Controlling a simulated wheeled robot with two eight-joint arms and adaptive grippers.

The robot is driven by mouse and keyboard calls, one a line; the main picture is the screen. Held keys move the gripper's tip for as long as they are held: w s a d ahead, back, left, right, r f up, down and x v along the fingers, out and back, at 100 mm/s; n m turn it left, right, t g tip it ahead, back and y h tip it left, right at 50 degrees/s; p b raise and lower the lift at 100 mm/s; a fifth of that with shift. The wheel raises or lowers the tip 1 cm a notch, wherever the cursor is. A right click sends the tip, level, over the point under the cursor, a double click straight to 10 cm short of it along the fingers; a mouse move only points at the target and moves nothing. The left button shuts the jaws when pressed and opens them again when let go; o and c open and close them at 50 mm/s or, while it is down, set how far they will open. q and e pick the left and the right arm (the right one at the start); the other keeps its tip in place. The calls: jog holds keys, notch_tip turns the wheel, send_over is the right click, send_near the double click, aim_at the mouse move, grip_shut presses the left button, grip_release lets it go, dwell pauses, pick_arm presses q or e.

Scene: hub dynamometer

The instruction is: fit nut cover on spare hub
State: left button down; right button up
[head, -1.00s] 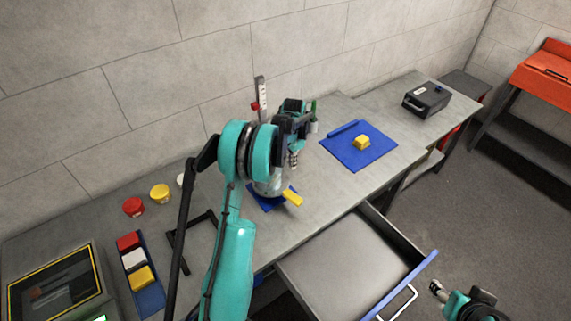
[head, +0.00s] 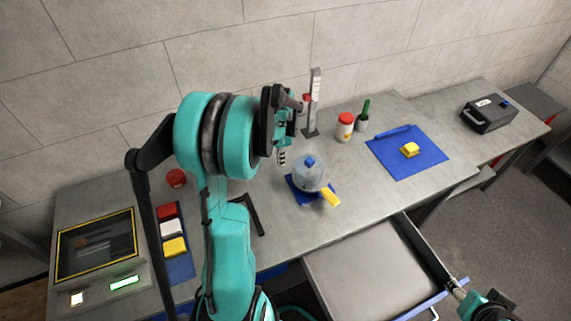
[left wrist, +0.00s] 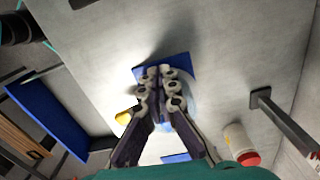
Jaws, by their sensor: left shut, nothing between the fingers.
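A rounded, pale see-through body with a blue top (head: 312,176) stands on a small blue mat (head: 299,196), and a yellow piece (head: 331,198) juts out at its front right. It may be the spare hub; I cannot tell which thing is the nut cover. My left gripper (head: 281,158) is shut and empty, above and left of this body. In the left wrist view, its closed fingers (left wrist: 158,70) overlap the small blue mat (left wrist: 180,66) and hide much of the body. My right gripper (head: 452,284) is at lower right, too small to read.
A red round piece (head: 176,178) and a blue tray (head: 181,267) of coloured blocks are at left. A red-lidded jar (head: 345,127) and an upright gauge (head: 314,100) stand behind. A yellow block (head: 409,150) rests on a blue mat (head: 402,168). An open drawer (head: 362,275) projects in front.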

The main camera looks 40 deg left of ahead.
aim_at(297, 174)
pick_arm(q)
jog(key=f+b, duration=0.1)
jog(key=f, duration=0.6)
jog(key=f+b, duration=0.1)
jog(key=f, duration=0.2)
jog(key=shift+s+d+f+b, duration=0.15)
jog(key=shift+s+b, duration=0.15)
jog(key=shift+w+d+r, duration=0.15)
jog(key=shift+w+d, duration=0.2)
jog(key=shift+w, duration=0.25)
jog(key=shift+w+d+r, duration=0.1)
jog(key=shift+w+d, duration=0.25)
jog(key=shift+w, duration=0.2)
jog(key=shift+w+d, duration=0.35)
jog(key=shift+w, duration=0.15)
jog(key=shift+w+d+b, duration=0.4)
jog(key=shift+w+d, duration=0.2)
jog(key=shift+w, duration=0.4)
